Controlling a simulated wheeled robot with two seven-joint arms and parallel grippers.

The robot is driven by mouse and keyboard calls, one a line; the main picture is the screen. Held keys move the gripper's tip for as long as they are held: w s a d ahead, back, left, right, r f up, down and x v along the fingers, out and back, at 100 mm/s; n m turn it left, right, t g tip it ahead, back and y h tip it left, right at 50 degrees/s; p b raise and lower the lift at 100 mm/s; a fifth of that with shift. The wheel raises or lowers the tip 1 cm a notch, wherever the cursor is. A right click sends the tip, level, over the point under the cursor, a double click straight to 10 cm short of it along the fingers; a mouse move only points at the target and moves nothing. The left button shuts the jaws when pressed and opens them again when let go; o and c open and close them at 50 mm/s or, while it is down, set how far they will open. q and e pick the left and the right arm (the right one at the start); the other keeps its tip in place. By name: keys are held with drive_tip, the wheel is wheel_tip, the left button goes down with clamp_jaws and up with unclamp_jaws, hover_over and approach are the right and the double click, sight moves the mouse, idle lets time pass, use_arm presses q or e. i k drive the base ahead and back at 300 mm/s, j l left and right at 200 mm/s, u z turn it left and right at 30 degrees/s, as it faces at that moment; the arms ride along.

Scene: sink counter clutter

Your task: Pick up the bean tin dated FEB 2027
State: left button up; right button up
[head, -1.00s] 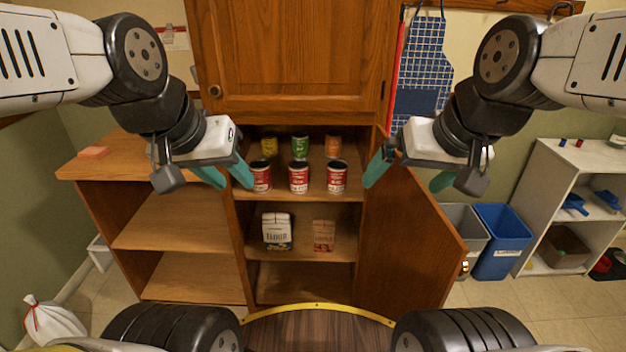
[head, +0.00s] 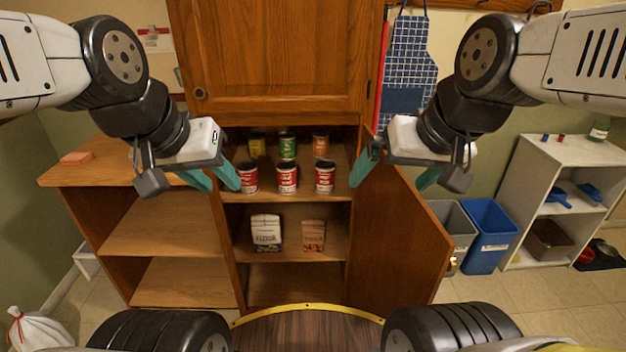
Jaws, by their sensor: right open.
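Three red and white tins stand in a front row on the upper shelf: a left tin (head: 248,178), a middle tin (head: 287,179) and a right tin (head: 325,177). Their date print is too small to read. Behind them stand a yellow tin (head: 257,146), a green tin (head: 288,146) and an orange tin (head: 320,145). My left gripper (head: 217,180) has teal fingers and hangs in front of the shelf, beside the left tin in the picture. My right gripper (head: 395,178) is open and empty, to the right of the right tin, near the open door.
A flour bag (head: 266,232) and a smaller paper bag (head: 313,236) stand on the shelf (head: 290,256) below. An open cabinet door (head: 408,225) is at the right. The upper cabinet (head: 275,60) overhangs the tins. A blue bin (head: 488,237) stands further right.

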sight(323, 170)
drive_tip(key=i+j+z, duration=0.1)
drive_tip(key=j+z, duration=0.25)
drive_tip(key=j, duration=0.7)
drive_tip(key=j+z, duration=0.3)
drive_tip(key=j, duration=0.75)
drive_tip(key=i+j, duration=0.1)
drive_tip(key=i, duration=0.1)
